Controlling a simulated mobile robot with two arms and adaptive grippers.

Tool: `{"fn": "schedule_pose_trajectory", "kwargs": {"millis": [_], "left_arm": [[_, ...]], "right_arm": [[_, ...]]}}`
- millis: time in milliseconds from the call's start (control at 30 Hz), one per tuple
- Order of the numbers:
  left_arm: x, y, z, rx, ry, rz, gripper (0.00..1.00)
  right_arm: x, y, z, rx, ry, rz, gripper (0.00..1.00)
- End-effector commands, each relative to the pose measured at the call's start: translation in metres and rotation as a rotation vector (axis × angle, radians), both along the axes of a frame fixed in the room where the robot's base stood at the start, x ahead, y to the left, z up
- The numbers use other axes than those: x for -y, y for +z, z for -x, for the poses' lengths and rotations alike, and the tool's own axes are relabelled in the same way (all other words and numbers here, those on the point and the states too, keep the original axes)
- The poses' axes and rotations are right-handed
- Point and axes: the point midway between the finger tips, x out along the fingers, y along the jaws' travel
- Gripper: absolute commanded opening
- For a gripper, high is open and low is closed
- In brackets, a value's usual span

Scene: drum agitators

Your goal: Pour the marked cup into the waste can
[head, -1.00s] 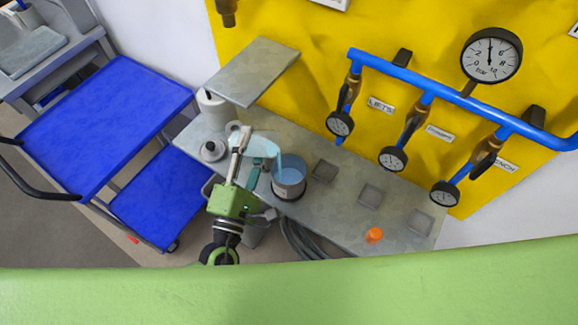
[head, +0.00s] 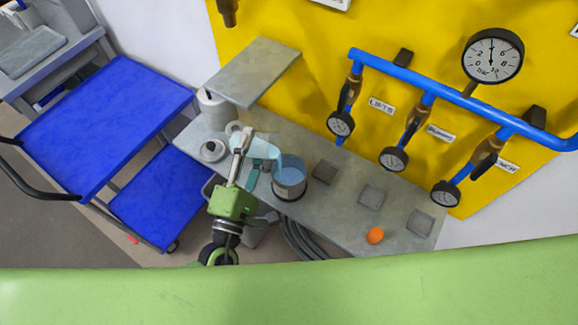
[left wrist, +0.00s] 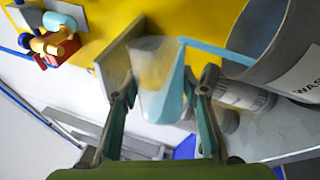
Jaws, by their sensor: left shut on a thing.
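My left gripper (head: 243,141) is shut on a clear cup (head: 262,149) that holds pale blue liquid. The cup is strongly tilted, with its mouth towards the waste can (head: 289,190). In the left wrist view the cup (left wrist: 160,88) sits between the two fingers, and a blue stream (left wrist: 216,52) runs from it to the can (left wrist: 292,68), whose label is partly cut off. Blue liquid (head: 289,168) shows inside the can in the head view. I cannot make out a mark on the cup. My right gripper is not in view.
The can stands on a grey bench (head: 335,215) with several square pads and an orange object (head: 375,235). A raised grey shelf (head: 253,70) and a white container (head: 213,107) are close behind the gripper. A blue cart (head: 105,125) stands left; blue pipes with gauges (head: 490,55) line the yellow wall.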

Motion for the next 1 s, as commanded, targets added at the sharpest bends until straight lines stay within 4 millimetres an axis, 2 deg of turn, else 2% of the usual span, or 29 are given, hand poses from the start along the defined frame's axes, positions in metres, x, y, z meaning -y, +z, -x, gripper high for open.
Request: {"fn": "schedule_pose_trajectory", "kwargs": {"millis": [1000], "left_arm": [[0.0079, -0.0034, 0.0028, 0.032, -0.001, -0.077, 0.16]], "right_arm": [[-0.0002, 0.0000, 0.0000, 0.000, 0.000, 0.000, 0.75]]}}
